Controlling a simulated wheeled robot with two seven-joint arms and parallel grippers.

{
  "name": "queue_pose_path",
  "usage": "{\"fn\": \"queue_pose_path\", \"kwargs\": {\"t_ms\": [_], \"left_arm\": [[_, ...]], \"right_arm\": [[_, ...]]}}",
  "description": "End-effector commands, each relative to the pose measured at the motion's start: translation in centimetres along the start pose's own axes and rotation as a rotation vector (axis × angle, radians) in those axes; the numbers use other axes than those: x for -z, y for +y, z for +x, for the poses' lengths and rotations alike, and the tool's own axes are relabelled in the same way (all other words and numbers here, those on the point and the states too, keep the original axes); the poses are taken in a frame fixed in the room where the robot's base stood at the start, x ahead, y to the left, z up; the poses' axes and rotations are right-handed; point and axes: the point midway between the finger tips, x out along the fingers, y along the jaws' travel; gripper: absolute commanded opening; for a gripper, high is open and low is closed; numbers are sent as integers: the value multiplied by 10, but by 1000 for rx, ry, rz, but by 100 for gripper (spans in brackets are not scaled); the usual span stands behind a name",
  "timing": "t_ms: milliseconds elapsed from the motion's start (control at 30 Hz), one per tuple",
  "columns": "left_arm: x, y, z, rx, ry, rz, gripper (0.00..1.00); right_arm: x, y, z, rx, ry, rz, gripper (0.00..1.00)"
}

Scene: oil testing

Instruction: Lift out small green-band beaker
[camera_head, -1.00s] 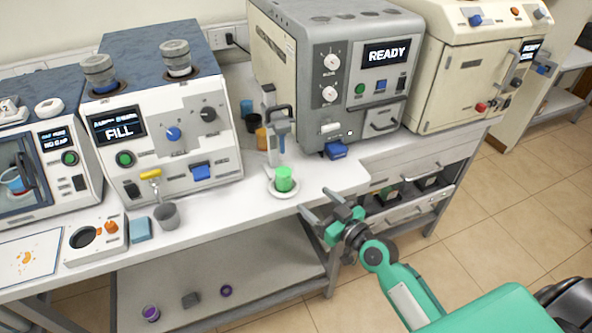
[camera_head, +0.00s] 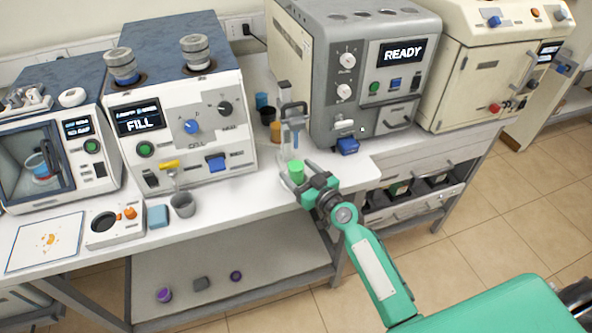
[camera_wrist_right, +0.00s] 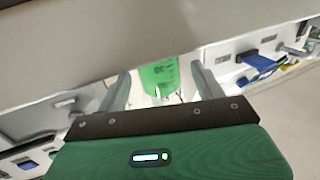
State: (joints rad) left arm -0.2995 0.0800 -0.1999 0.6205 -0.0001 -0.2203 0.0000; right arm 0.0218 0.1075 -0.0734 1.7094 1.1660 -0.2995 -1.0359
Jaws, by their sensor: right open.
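The small green-band beaker (camera_head: 296,170) stands upright at the front of the bench, beneath a grey upright stand (camera_head: 293,122). It also shows in the right wrist view (camera_wrist_right: 160,76), a wide green band with a paler top, partly cut off by a pale edge. My right gripper (camera_head: 303,184) is open at the beaker, its fingers pointing toward it. In the right wrist view one finger is on each side of the beaker, with gaps showing. The white dish under the beaker is mostly hidden by the gripper. My left gripper is not in view.
A grey machine reading READY (camera_head: 403,52) stands behind and to the right. A FILL machine (camera_head: 190,135) is at left. A grey cup (camera_head: 183,204) and blue block (camera_head: 158,216) sit on the front left of the bench. Dark and orange cups (camera_head: 270,115) stand behind the stand.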

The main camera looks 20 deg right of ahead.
Motion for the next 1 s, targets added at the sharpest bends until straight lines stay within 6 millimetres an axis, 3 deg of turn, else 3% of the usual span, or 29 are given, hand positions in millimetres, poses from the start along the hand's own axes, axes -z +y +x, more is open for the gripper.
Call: {"fn": "queue_pose_path", "kwargs": {"t_ms": [200,433,700,1000], "left_arm": [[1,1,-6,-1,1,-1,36],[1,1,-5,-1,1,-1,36],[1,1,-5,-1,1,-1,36],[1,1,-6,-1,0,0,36]], "right_arm": [[1,0,21,0,0,1,69],[0,0,22,0,-1,0,69],[0,0,21,0,-1,0,18],[1,0,21,0,0,0,17]]}}
